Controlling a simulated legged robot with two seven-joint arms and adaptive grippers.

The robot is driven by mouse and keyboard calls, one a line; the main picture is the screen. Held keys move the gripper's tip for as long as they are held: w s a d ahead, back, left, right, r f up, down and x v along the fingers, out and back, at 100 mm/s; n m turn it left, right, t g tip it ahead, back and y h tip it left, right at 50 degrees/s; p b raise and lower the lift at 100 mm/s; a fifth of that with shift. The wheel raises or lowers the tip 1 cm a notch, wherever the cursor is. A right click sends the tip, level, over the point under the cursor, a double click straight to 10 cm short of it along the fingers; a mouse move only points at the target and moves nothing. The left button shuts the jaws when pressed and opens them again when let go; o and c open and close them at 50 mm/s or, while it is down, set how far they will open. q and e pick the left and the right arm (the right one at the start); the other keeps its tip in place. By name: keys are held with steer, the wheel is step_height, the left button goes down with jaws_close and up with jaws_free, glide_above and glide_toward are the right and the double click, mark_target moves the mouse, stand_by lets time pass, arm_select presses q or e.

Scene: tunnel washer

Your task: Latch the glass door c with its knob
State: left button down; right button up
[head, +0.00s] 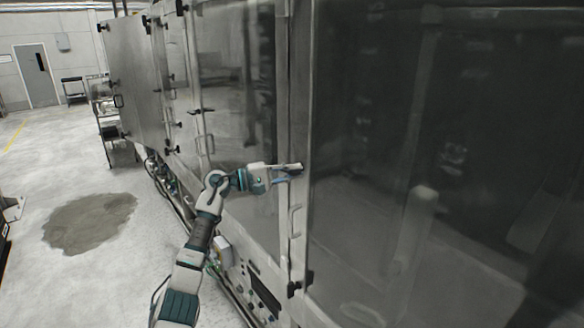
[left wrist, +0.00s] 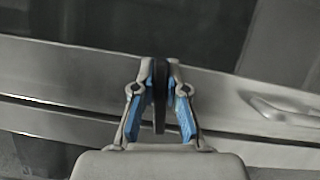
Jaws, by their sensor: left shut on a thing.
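My left gripper (head: 291,171) reaches the metal frame strip between two large glass doors. In the left wrist view its blue-padded fingers (left wrist: 160,108) are shut on a thin dark knob (left wrist: 159,80), one finger on each side. The knob is mostly hidden by the fingers in the head view. A large dark glass door (head: 375,130) fills the right of the head view, and another glass door (head: 235,85) stands left of the strip. No label shows which one is door c. Both doors look flush with the frame. My right gripper is not in view.
A bar handle (head: 295,221) sits just below my left gripper and also shows in the left wrist view (left wrist: 284,112). A black latch (head: 293,288) is lower on the strip. A metal door panel (head: 135,82) juts out farther left. The floor (head: 110,285) at left is open.

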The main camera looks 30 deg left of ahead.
arm_select(q)
steer(key=shift+f+m+p, duration=0.25)
steer(key=shift+m+p, duration=0.05)
steer(key=shift+m, duration=0.4)
steer(key=shift+f+g+y, duration=0.15)
steer(key=shift+g+y, duration=0.15)
steer(key=c, duration=1.2)
jaws_free()
steer(key=shift+w, duration=0.15)
steer(key=v, duration=1.2)
steer(key=shift+w+d+f, duration=0.1)
